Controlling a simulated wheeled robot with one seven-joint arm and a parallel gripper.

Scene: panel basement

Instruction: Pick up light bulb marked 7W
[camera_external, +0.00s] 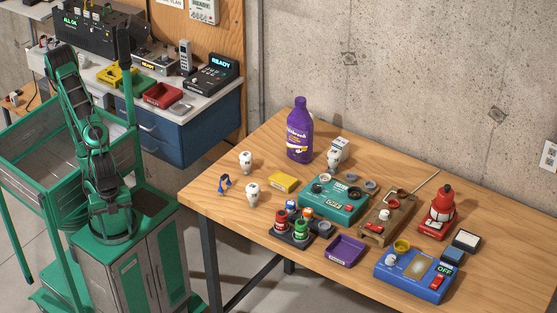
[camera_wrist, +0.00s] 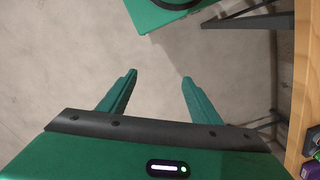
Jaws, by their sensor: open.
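Two white bulbs stand at the left end of the wooden table (camera_external: 225,187) in the external view. One bulb (camera_external: 246,162) is farther back and the other bulb (camera_external: 252,195) is nearer the front edge. A third white bulb-like object (camera_external: 333,161) stands by a small white box near the back. Their dark markings are too small to read, so I cannot tell which is 7W. My gripper (camera_wrist: 158,76) is open and empty in the wrist view, over the bare floor beside the table. No bulb shows in the wrist view.
The table edge (camera_wrist: 299,75) is at the right of the wrist view. A cluttered bench (camera_external: 190,115) stands behind.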

